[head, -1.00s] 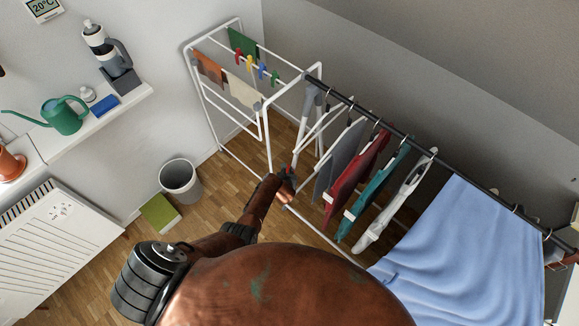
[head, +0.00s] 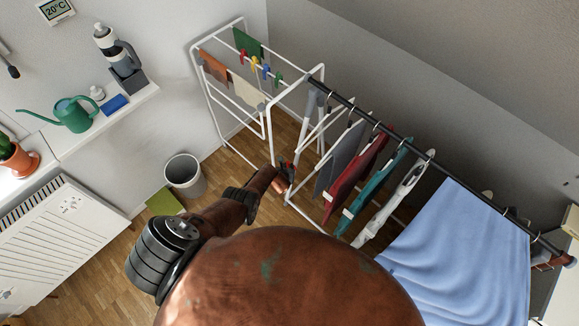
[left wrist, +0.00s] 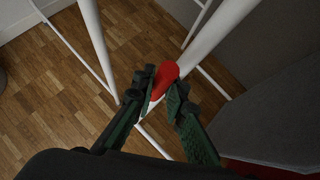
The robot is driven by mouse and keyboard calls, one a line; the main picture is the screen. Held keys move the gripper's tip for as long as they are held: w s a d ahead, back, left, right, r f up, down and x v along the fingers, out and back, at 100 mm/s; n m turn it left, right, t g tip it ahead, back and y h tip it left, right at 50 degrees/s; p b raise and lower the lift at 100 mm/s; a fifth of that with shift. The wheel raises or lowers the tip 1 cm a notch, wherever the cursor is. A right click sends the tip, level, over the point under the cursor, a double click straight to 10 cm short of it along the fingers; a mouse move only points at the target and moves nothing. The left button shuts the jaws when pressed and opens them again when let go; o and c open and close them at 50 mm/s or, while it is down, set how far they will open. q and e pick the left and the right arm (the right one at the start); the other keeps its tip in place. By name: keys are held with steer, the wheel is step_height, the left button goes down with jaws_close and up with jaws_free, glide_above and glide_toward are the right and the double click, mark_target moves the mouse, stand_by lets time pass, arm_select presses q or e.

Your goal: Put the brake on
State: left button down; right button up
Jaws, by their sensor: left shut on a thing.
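A red lever (left wrist: 163,78), which looks like the brake, sits on a white tube of the clothes rack (head: 268,140), low on its frame. My left gripper (left wrist: 160,90) is shut on the red lever, one dark green finger on each side of it. In the head view my left gripper (head: 286,178) is at the rack's lower frame, with a little red showing at its tip. The lever's lower part is partly hidden between the fingers. I cannot make out my right gripper in either view.
Dark clothes (head: 338,165) hang on a black rail just right of the gripper, with a blue sheet (head: 465,250) farther right. A radiator (head: 55,240) is at the far left.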

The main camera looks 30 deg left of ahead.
arm_select(q)
steer(key=shift+d, duration=0.15)
steer(key=c, duration=1.9)
jaws_free()
steer(key=shift+c, duration=0.2)
steer(key=shift+a, duration=0.2)
steer(key=shift+s+r, duration=0.35)
steer(key=shift+r, duration=0.05)
steer(key=s+d, duration=0.4)
steer(key=s, duration=0.7)
steer(key=shift+s, duration=0.3)
